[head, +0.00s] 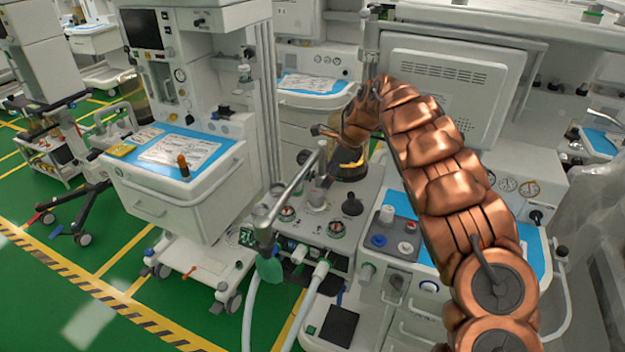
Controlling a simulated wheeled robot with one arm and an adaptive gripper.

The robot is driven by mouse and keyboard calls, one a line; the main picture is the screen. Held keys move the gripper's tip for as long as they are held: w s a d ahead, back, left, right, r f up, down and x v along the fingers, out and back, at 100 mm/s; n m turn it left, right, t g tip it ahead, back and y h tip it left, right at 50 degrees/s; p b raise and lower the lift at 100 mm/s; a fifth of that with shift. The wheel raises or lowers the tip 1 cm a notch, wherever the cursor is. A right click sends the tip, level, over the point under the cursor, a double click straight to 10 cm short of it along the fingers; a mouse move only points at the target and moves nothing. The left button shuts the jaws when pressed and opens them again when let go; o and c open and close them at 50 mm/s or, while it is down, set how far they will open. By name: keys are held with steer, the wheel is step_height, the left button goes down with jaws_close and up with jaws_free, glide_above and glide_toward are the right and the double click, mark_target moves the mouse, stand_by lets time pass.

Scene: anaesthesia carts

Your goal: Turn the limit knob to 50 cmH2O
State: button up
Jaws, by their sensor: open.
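My copper arm reaches in from the lower right and bends down over the grey control panel (368,228) of the middle cart.
A glass canister (350,163) stands behind. Another cart (182,190) stands left, with green floor (60,285) before it.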

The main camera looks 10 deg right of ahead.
mark_target(317, 192)
steer(key=p+x, duration=0.1)
steer(key=x, duration=0.1)
steer(key=p+x, duration=0.1)
steer(key=x, duration=0.5)
steer(key=shift+w+p, duration=0.3)
steer(key=shift+p, duration=0.1)
steer(key=c, duration=1.1)
